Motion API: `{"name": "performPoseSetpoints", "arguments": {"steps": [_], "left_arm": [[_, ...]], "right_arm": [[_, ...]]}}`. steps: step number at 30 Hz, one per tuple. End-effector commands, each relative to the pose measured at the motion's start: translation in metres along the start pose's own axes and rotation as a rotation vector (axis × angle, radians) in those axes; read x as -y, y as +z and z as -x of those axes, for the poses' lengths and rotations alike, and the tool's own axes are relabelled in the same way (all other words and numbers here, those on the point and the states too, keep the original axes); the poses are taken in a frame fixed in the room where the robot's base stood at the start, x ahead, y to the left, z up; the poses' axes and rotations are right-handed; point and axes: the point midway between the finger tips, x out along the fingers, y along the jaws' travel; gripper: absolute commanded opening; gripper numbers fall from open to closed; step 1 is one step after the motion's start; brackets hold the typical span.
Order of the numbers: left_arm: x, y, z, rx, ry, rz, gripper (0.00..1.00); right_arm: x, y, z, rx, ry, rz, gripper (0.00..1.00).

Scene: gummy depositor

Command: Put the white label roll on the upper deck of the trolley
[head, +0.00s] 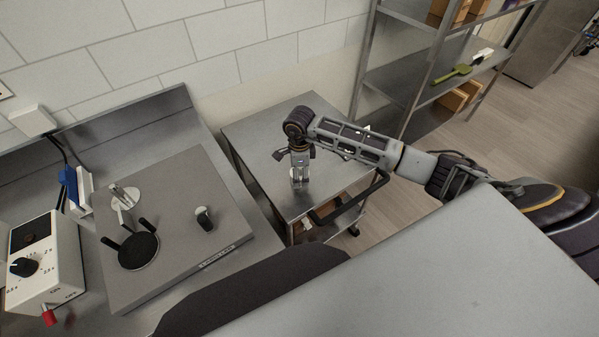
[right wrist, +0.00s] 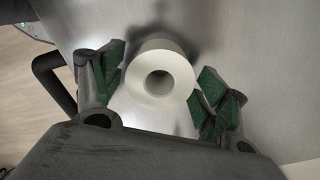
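The trolley (head: 247,130) stands in the middle of the head view, with a bare metal upper deck. My right gripper (head: 299,176) points down over the front part of this deck. In the right wrist view the white label roll (right wrist: 160,76) is between the green-padded fingers of my right gripper (right wrist: 165,88), its hollow core facing the camera. Gaps show between the pads and the roll, so the gripper looks open around it. The roll appears to rest on the deck, though its underside is hidden. In the head view the gripper mostly hides the roll. My left gripper is out of view.
A steel bench left of the trolley holds a grey machine plate (head: 175,190) with small fittings and a white control box (head: 42,262). The trolley's dark handle (head: 350,203) lies right of the gripper. Metal shelving (head: 425,75) stands behind. The deck's back part is clear.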

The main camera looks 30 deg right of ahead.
Motion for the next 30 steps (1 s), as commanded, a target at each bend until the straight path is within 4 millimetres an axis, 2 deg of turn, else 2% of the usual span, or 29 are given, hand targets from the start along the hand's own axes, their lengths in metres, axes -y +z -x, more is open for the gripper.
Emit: {"name": "performPoseSetpoints", "arguments": {"steps": [17,23,30], "left_arm": [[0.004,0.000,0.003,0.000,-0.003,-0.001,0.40],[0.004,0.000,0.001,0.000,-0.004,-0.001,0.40],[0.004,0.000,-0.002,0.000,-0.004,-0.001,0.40]], "right_arm": [[0.001,0.000,0.005,0.001,-0.001,0.000,0.80],[0.001,0.000,0.026,0.001,-0.003,0.000,0.80],[0.001,0.000,0.061,0.001,-0.003,0.001,0.80]]}}
